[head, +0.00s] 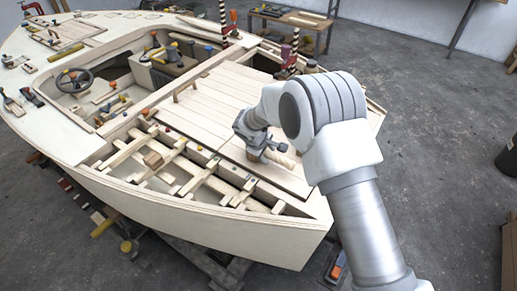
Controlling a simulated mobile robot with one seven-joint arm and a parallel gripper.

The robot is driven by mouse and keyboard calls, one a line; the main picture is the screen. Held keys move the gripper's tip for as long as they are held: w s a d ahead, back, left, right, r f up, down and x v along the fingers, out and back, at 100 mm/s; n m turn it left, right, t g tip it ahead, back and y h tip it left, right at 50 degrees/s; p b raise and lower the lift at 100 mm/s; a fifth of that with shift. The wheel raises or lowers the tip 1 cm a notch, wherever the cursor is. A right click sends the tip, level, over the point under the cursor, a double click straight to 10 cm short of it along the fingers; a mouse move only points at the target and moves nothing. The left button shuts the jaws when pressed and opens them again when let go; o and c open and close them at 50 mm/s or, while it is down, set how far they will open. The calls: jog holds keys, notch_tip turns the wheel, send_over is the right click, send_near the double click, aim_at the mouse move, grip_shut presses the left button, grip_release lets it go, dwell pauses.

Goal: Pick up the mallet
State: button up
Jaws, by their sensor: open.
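My gripper (264,146) is low over the pale plank deck, near the deck's front edge. It is open, though its fingers are small and partly hidden in the head view. A pale wooden piece with a rounded, ridged shape (281,159) lies on the planks right at the fingers and looks like the mallet. A darker brown part shows just left of it, under the gripper. I cannot tell whether the fingers touch the piece or are around it.
The plywood hull (190,217) has open framing at the front left, with a brown block (153,159) on it. A steering wheel (75,80) and several loose tools lie farther left. A low workbench (290,20) stands behind. Planks left of my gripper are mostly clear.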

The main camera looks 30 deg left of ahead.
jog(key=shift+w+f, duration=0.15)
jog(key=shift+f, duration=0.15)
grip_shut()
jog(key=shift+r, duration=0.15)
